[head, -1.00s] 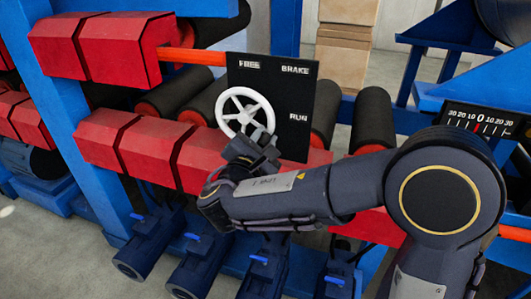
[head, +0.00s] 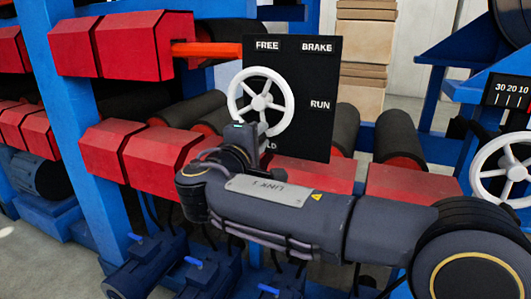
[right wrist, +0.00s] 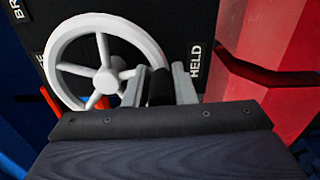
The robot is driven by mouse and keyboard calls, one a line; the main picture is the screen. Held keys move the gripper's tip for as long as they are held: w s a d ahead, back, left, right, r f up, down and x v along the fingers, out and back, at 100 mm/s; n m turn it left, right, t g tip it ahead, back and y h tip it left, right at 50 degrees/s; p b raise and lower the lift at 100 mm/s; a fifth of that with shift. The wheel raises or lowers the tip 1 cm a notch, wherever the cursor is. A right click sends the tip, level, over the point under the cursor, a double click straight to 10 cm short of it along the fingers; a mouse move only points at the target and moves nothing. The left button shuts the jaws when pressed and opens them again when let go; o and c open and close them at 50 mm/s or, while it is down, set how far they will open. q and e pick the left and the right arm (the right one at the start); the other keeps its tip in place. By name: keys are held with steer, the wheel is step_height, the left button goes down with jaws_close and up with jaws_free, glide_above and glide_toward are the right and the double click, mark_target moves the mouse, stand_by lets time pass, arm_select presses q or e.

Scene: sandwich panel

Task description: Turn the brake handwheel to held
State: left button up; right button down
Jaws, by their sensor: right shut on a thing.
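The brake handwheel (head: 261,102) is white with several spokes. It stands on a black panel (head: 318,135) marked FREE, BRAKE and RUN; only the end of the HELD label shows at the bottom, the rest behind my gripper. My right gripper (head: 262,140) is at the wheel's lower edge. In the right wrist view the handwheel (right wrist: 107,75) fills the upper left, and my right gripper's (right wrist: 158,85) two fingers are at its rim beside the HELD label, shut on the wheel. A dark piece between them hides the exact contact. My left gripper is not in view.
Red blocks (head: 131,46) and dark rollers (head: 398,135) surround the panel. An orange bar (head: 207,49) reaches the panel's left edge. A second white wheel (head: 503,170) and a scale (head: 512,92) are at the right. Blue motors (head: 140,262) stand below.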

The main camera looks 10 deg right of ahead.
steer(key=shift+w+a+f+m+b, duration=0.2)
steer(key=shift+m+b, duration=0.3)
steer(key=shift+m, duration=0.15)
steer(key=shift+w+a+f+m+b, duration=0.15)
steer(key=shift+a+f+m+b, duration=0.05)
steer(key=shift+m+b, duration=0.4)
steer(key=c, duration=1.3)
jaws_free()
steer(key=shift+r, duration=0.1)
steer(key=shift+s+a+r, duration=0.1)
steer(key=shift+a, duration=0.05)
steer(key=p+v, duration=0.1)
steer(key=v, duration=0.6)
steer(key=shift+s+a, duration=0.15)
steer(key=shift+s, duration=0.1)
